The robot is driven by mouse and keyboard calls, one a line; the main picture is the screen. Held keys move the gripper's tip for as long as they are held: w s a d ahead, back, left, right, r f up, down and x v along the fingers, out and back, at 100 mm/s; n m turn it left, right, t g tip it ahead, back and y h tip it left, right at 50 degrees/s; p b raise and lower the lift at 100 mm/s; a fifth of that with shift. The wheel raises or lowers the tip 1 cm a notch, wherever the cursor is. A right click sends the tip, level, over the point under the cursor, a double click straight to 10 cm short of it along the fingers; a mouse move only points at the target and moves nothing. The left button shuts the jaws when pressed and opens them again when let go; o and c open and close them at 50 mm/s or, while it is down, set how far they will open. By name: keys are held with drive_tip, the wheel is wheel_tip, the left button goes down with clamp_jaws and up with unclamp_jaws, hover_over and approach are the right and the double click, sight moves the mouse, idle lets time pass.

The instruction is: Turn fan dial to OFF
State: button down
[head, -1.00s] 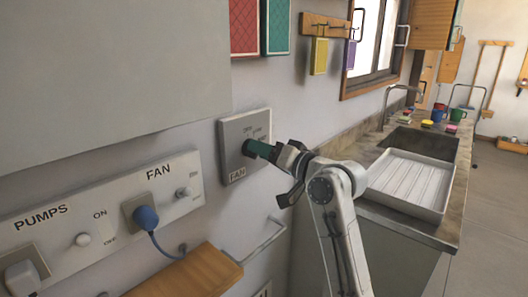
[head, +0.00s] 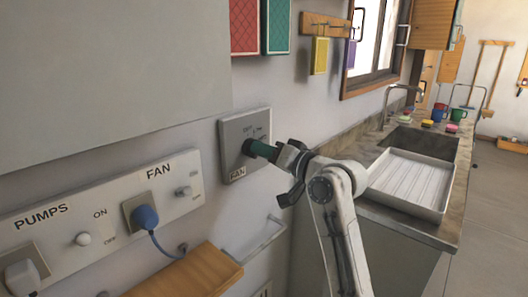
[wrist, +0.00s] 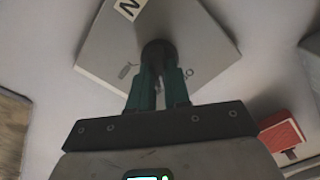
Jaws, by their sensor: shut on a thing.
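The fan dial is a dark round knob (wrist: 158,54) at the middle of a grey wall plate (head: 233,131) labelled FAN. In the head view the plate is upright on the wall left of my arm, with small markings above the knob. My gripper (head: 258,149) reaches the plate from the right, and its green fingers are shut on the knob. In the wrist view the gripper (wrist: 160,80) has a finger on each side of the knob, and the plate looks tilted. The fingers hide most of the knob, so I cannot read its setting.
A wooden board (head: 190,272) and a wall rail (head: 262,240) are below the plate. A counter with a white tray (head: 408,181) is at the right.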

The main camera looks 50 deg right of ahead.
drive_tip(key=shift+f, duration=0.1)
drive_tip(key=shift+a+n+b, duration=0.1)
drive_tip(key=shift+n+b, duration=1.35)
drive_tip(key=shift+n, duration=2.35)
drive_tip(key=c, duration=1.1)
unclamp_jaws()
drive_tip(key=shift+s, duration=0.1)
